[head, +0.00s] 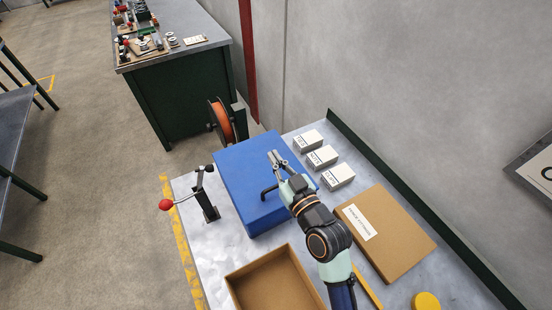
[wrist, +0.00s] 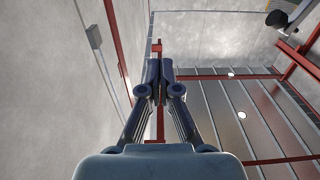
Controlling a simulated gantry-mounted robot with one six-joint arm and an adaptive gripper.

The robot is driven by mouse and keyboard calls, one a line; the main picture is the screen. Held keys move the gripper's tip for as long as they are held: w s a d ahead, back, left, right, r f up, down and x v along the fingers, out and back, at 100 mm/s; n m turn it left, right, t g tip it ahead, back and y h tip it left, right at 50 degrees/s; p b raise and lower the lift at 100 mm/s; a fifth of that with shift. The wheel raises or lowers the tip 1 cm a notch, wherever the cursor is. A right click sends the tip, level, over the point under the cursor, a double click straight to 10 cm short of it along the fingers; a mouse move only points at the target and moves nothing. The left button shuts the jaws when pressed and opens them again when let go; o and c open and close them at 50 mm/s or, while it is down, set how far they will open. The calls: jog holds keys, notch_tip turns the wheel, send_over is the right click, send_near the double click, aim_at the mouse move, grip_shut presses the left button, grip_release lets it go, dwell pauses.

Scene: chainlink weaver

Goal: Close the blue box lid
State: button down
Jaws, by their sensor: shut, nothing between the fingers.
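The blue box (head: 272,226) stands on the light metal bench. Its blue lid (head: 243,164) lies over the top and looks flat; I cannot tell whether a small gap is left at the rim. A dark bent handle (head: 266,190) shows at the lid's near side. My gripper (head: 273,155) is over the lid, fingers shut and empty, pointing away from the arm. I cannot tell whether it touches the lid. In the wrist view the shut fingers (wrist: 159,66) point up against the wall and ceiling, and the box is out of view.
A crank with a red knob (head: 166,204) stands left of the box, and an orange reel (head: 222,122) behind it. Three small white boxes (head: 322,157) and a flat brown box (head: 398,245) lie to the right. An open cardboard tray (head: 247,270) is in front.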

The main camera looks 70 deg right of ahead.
notch_tip(320, 180, up, 5)
jog(key=p, duration=0.4)
jog(key=s+a+f+b, duration=0.3)
jog(key=s+a+f, duration=0.2)
jog(key=s+f, duration=0.1)
jog(key=shift+b+v, duration=0.35)
jog(key=shift+v, duration=0.45)
jog(key=shift+d, duration=0.15)
